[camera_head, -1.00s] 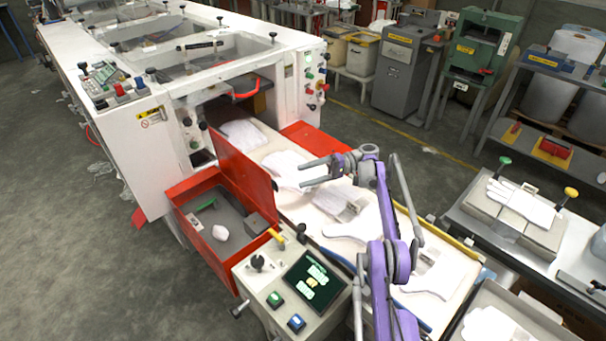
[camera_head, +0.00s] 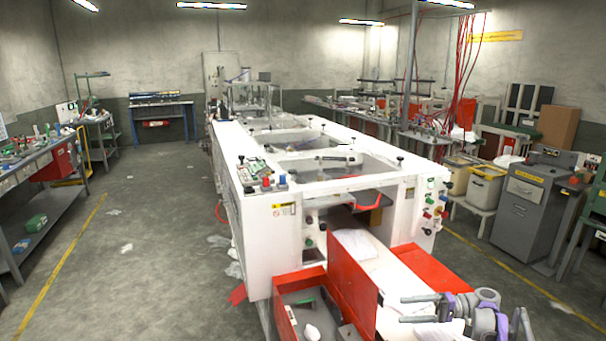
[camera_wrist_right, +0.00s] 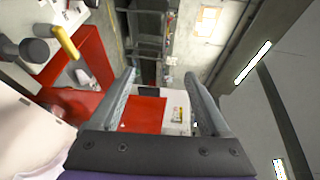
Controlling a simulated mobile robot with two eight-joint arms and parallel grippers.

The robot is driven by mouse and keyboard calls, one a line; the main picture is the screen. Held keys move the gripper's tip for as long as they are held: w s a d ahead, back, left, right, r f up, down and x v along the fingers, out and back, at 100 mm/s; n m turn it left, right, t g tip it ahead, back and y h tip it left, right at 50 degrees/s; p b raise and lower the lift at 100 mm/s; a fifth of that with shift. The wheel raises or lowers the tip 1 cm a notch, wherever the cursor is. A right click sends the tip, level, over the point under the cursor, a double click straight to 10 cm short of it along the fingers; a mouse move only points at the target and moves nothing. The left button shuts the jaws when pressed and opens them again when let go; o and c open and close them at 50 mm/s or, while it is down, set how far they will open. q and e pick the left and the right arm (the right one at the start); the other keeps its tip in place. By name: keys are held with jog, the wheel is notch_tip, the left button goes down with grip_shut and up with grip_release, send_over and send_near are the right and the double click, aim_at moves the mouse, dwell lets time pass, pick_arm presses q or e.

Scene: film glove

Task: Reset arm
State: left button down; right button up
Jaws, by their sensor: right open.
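My right gripper (camera_head: 425,308) is at the bottom right of the head view, above the white bed in front of the white machine (camera_head: 262,240). Its two grey fingers point left and stand apart. In the right wrist view the fingers (camera_wrist_right: 160,95) are spread with nothing between them. Beyond them the wrist view shows a red panel (camera_wrist_right: 144,113). My left gripper is in neither view.
An open red tray (camera_head: 290,322) with a white lump (camera_head: 312,331) stands in front of the machine. An upright red door (camera_head: 353,275) is left of my right gripper. Grey cabinet (camera_head: 530,205) stands at right. Floor at left (camera_head: 150,250) is largely clear.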

jog(key=w+a+r+m+h, duration=0.1)
jog(key=w+a+r+h, duration=0.1)
jog(key=w+a+r, duration=0.15)
jog(key=s+a+r+m+t+h, duration=0.1)
jog(key=s+a+r+h, duration=0.1)
jog(key=s+a+h, duration=0.4)
jog(key=s+a+r+h, duration=0.1)
jog(key=s+a+r, duration=0.25)
jog(key=s, duration=0.35)
jog(key=s+f+n+t+h, duration=0.1)
jog(key=s+f+h, duration=0.3)
jog(key=s, duration=1)
jog(key=s+f+n+t+h, duration=0.1)
jog(key=s+f+h, duration=0.3)
jog(key=s, duration=0.9)
notch_tip(320, 180, down, 3)
jog(key=shift+s+d+r+n+t, duration=0.15)
jog(key=shift+s+d+n+t, duration=0.2)
jog(key=shift+t, duration=0.45)
